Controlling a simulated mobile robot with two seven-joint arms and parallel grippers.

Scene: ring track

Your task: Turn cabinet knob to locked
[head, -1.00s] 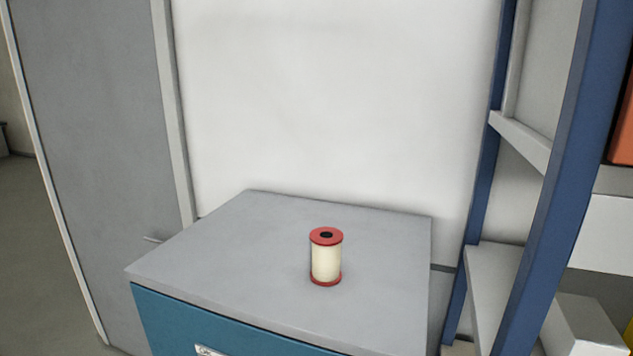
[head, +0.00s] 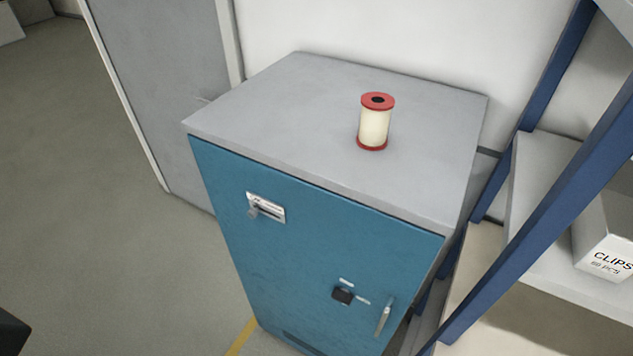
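The blue cabinet (head: 270,265) with a grey top stands in the middle of the head view, its front facing me. A small black block-like knob (head: 343,296) sits low on the right part of its front, with one small white label above it and another to its right. The label text is too small to read, so I cannot tell the knob's setting. A vertical metal handle (head: 384,318) is to the right of the knob. A white plate (head: 266,207) with a small grey peg is at the upper left of the front. Neither gripper is in view.
A spool (head: 376,122) with red ends stands on the cabinet top. A blue-framed shelf (head: 555,185) with a CLIPS box (head: 607,235) is close on the right. A grey door (head: 160,85) is behind left. The floor (head: 90,230) left of the cabinet is open.

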